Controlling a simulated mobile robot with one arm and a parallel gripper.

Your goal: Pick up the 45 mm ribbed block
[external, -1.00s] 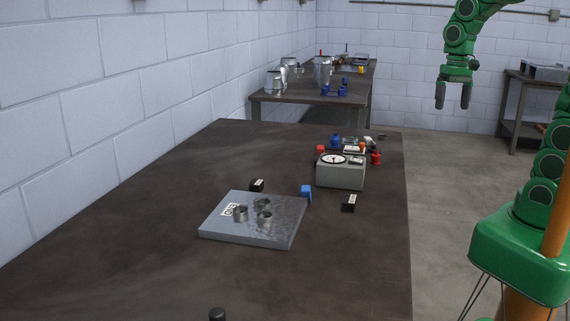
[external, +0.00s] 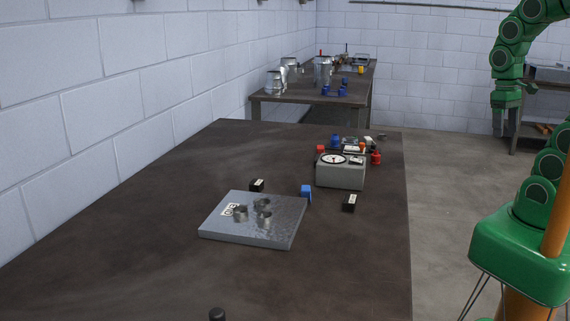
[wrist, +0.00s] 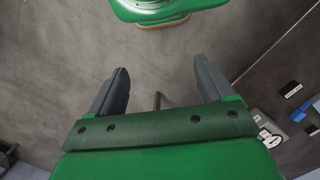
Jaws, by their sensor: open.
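No block can be read for certain as the 45 mm ribbed block; labels and ribs are too small. One black block with a white label (external: 257,185) sits behind the grey plate on the near table. Another black labelled block (external: 349,203) lies right of it, in front of the dial instrument. A blue block (external: 306,191) stands between them. Black labelled blocks (wrist: 291,89) also show at the right of the wrist view. My gripper (external: 505,130) is open and empty, off the table's right side. In the wrist view my gripper (wrist: 160,72) has bare floor between its fingers.
The grey plate (external: 220,228) carries several metal rings. The dial instrument (external: 341,174) stands behind the blocks, with red and blue items beyond it. A dark knob (external: 217,314) is at the near edge. A far table (external: 300,98) holds metal ducts. The table's front is mostly clear.

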